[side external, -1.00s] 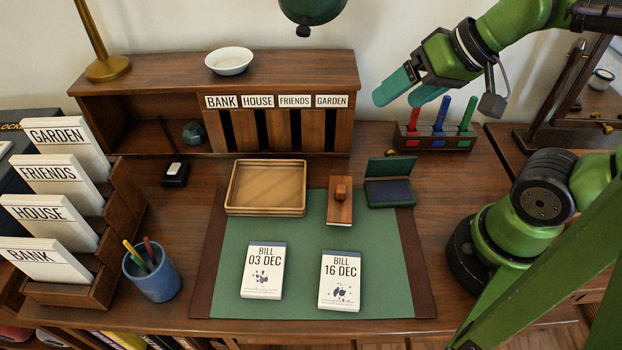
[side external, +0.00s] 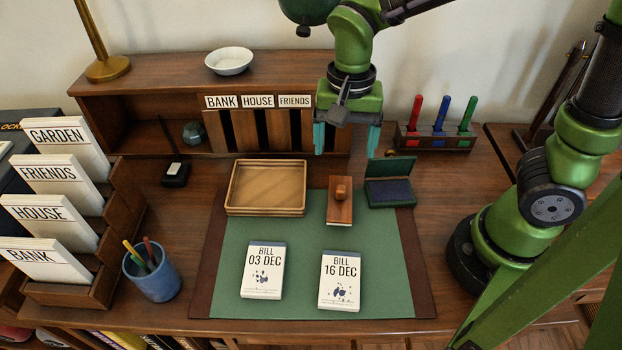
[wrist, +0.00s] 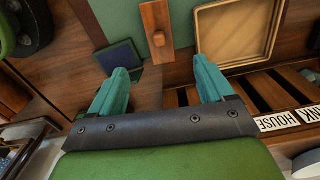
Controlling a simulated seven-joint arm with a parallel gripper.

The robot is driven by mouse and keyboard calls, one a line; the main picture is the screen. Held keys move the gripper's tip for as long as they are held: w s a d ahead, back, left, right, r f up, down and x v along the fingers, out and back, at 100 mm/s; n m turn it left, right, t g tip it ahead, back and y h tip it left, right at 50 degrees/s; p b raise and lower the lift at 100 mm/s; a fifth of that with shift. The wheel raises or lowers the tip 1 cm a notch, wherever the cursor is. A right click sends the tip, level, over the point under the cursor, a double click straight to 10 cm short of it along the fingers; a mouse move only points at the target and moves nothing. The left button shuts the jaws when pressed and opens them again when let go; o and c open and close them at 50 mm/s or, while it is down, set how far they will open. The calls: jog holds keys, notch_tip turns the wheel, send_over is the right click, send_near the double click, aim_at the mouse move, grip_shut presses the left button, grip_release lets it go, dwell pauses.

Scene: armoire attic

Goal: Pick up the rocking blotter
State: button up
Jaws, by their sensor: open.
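The wooden tray (side external: 232,211) is left of the blotter and the open dark green ink pad (side external: 390,192) right of it. A pigeonhole shelf (side external: 170,140) stands behind, close to my gripper. A stamp rack (side external: 434,142) is at the back right. Two bill pads (side external: 262,270) lie in front.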

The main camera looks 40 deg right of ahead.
aim_at(341, 187)
notch_tip(341, 187, down, 14)
jog(key=c, duration=1.2)
jog(key=shift+o, duration=0.2)
notch_tip(341, 187, up, 10)
jog(key=shift+r, duration=0.1)
